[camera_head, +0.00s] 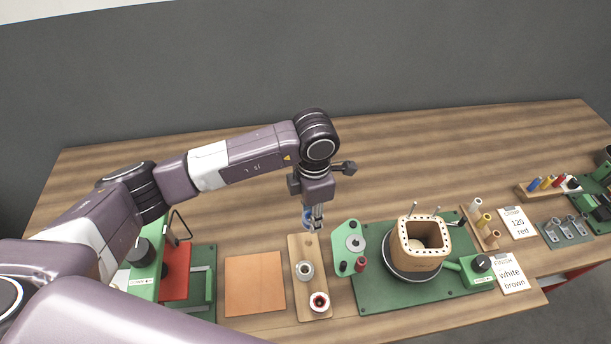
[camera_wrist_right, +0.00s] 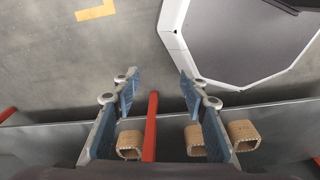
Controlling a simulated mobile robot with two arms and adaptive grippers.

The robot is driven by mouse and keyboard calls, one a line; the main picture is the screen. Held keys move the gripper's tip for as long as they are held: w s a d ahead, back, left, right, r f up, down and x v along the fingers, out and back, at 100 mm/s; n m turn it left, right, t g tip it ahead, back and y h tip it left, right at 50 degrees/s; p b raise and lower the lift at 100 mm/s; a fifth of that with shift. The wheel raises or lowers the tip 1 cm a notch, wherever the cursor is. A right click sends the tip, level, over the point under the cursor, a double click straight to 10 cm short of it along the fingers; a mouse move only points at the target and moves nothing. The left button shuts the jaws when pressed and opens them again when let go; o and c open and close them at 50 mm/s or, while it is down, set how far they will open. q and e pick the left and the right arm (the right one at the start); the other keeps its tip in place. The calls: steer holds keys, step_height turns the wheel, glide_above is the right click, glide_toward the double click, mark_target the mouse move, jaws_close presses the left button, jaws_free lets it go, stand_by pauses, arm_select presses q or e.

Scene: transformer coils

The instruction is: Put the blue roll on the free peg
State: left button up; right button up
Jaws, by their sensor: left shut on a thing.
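The blue roll (camera_head: 307,217) is in the fingers of my left gripper (camera_head: 315,222) in the head view. My left gripper is shut on it and points down over the far end of a wooden peg board (camera_head: 296,243). The gripper partly hides the roll and that end of the board, so I cannot tell whether the roll is around a peg or above it. A white roll (camera_head: 304,270) and a dark red and white roll (camera_head: 319,302) stand on the board nearer the front. My right gripper (camera_wrist_right: 159,91) is open and empty in the right wrist view, away from the board.
An orange square mat (camera_head: 254,283) lies left of the board. To its right are a green plate (camera_head: 372,300) with a wooden coil former (camera_head: 418,243), and a rack of small spools (camera_head: 484,226). The right wrist view shows several coil formers (camera_wrist_right: 244,134) below.

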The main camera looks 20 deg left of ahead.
arm_select(q)
steer(key=shift+s+a+f, duration=0.1)
steer(key=shift+s+f, duration=0.1)
steer(key=shift+f, duration=0.35)
steer(key=shift+s+a+f, duration=0.1)
steer(key=shift+s+f, duration=0.1)
steer(key=shift+f, duration=0.35)
steer(key=shift+d+f+b, duration=0.1)
steer(key=shift+f+b, duration=0.2)
steer(key=shift+b, duration=0.15)
step_height(320, 180, down, 2)
steer(key=shift+f+b, duration=0.25)
steer(key=shift+b, duration=0.5)
steer(key=shift+f+b, duration=0.3)
steer(key=shift+f, duration=0.45)
arm_select(e)
steer(key=f, duration=0.2)
steer(key=shift+s+d+f, duration=0.25)
steer(key=shift+s+f, duration=0.05)
steer(key=shift+f, duration=0.1)
steer(key=shift+a, duration=0.1)
